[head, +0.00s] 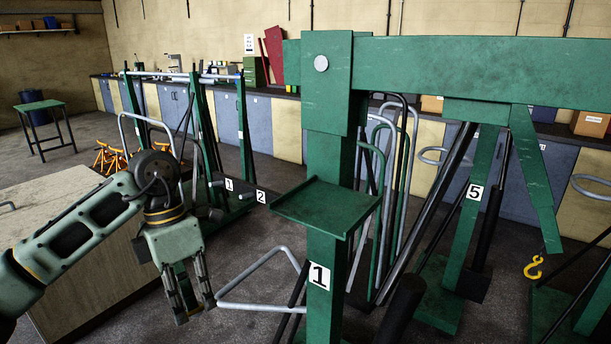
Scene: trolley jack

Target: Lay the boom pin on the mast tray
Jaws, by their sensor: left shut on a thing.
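What lies between the fingers is too dark and small to make out. A grey loop handle (262,307) ends right beside the fingertips; I cannot tell if they touch. The mast tray (326,205) is a flat green plate on the green mast marked 1, right of and above my left gripper. Its top is bare. A pale round boom pin (321,63) head shows at the mast top, where the boom (480,65) joins. My right gripper is out of view.
A wooden-topped cabinet (60,215) stands at the left under my left arm. Green stands (247,150) are behind it. A yellow hook (534,268) hangs at the right. Black and grey bars crowd the space right of the mast.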

